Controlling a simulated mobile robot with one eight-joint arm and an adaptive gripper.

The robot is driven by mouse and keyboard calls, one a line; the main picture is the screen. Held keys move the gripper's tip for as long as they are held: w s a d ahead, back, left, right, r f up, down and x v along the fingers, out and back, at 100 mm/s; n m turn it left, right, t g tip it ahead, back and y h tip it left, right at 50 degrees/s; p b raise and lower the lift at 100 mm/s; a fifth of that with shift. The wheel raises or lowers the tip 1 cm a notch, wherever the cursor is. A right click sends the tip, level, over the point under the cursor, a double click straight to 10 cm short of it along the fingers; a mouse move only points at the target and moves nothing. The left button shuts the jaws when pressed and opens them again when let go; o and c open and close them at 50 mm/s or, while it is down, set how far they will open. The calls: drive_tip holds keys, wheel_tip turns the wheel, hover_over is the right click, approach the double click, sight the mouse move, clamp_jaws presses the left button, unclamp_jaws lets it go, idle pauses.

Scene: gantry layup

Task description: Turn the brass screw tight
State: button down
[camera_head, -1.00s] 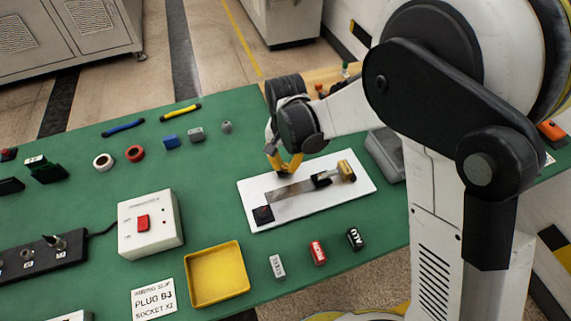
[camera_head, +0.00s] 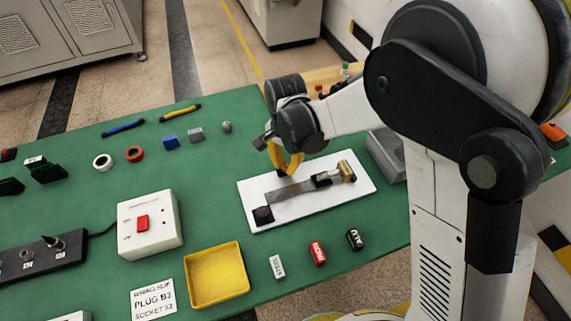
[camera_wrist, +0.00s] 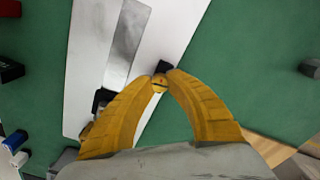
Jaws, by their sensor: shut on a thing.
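The brass screw (camera_wrist: 160,85) shows in the wrist view as a small round yellow head with a dark slot and a red mark. It sits between the tips of my yellow gripper (camera_wrist: 161,76), which is shut on it. A dark block (camera_wrist: 164,67) is just beyond the tips, at the edge of the white board (camera_wrist: 90,45). In the head view my gripper (camera_head: 288,173) points down at the far edge of the white board (camera_head: 245,195), and the screw cannot be made out there. A grey metal strip (camera_head: 290,191) lies along the board.
A brass cylinder on a black holder (camera_head: 346,171) stands at the board's right end, and a black block (camera_head: 263,215) at its left. A yellow tray (camera_head: 245,270), a white switch box (camera_head: 150,237) and several small labelled blocks surround the board. A grey bin (camera_head: 385,153) is right.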

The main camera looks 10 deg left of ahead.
sight(286, 166)
drive_tip(key=c, duration=1.3)
unclamp_jaws()
drive_tip(key=shift+o, duration=0.2)
drive_tip(key=shift+r, duration=0.1)
wheel_tip(286, 166, up, 12)
